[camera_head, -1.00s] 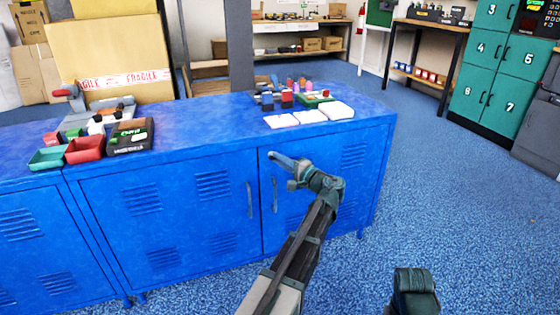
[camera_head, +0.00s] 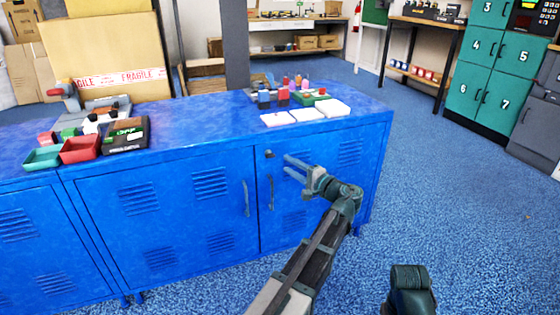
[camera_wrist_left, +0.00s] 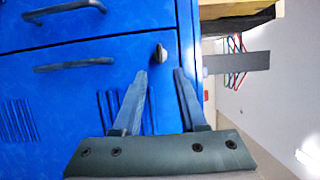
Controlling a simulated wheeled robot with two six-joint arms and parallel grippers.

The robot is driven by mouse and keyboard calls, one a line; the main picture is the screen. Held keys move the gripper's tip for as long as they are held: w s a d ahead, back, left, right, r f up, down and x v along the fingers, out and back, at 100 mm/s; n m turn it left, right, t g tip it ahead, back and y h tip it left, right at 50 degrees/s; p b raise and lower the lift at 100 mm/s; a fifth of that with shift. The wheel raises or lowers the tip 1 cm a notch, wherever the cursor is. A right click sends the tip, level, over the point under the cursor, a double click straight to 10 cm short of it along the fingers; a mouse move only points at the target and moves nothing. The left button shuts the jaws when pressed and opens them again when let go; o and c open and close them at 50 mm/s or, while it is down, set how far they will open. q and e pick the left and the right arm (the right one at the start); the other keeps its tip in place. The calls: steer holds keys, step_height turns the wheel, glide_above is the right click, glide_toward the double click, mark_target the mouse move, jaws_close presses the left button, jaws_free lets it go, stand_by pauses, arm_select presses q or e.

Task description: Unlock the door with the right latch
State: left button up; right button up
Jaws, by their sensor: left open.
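The blue cabinet's right door (camera_head: 310,190) is closed, with a dark upright handle (camera_head: 271,193). A small dark latch knob (camera_head: 269,154) sits near that door's upper left corner, above the handle. My left gripper (camera_head: 288,168) is open and empty in front of this door, just right of the latch. In the left wrist view, the latch (camera_wrist_left: 160,52) shows beyond the tips of my left gripper (camera_wrist_left: 160,72), roughly in line with the gap between them. The fingers look apart from the latch.
The left door (camera_head: 165,210) is closed, with its own handle (camera_head: 246,198). White cards (camera_head: 308,114), small bottles and trays (camera_head: 80,149) stand on the blue top. Green numbered lockers (camera_head: 495,85) stand far right. The blue floor to the right is clear.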

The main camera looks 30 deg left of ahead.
arm_select(q)
steer(key=v, duration=0.6)
steer(key=shift+d, duration=0.3)
steer(key=shift+s, duration=0.15)
steer(key=s+d+f+g+h+p, duration=0.3)
steer(key=s+d+f+h+p, duration=0.2)
steer(key=s+d+f+h, duration=0.55)
steer(key=s+d+f+g+h+p, duration=0.3)
steer(key=s+d+h, duration=0.2)
steer(key=s+d, duration=0.75)
step_height(320, 180, up, 38)
steer(key=p, duration=3.8)
steer(key=shift+s+f, duration=0.2)
steer(key=shift+s, duration=0.25)
steer(key=shift+o, duration=0.3)
steer(key=shift+h, duration=0.25)
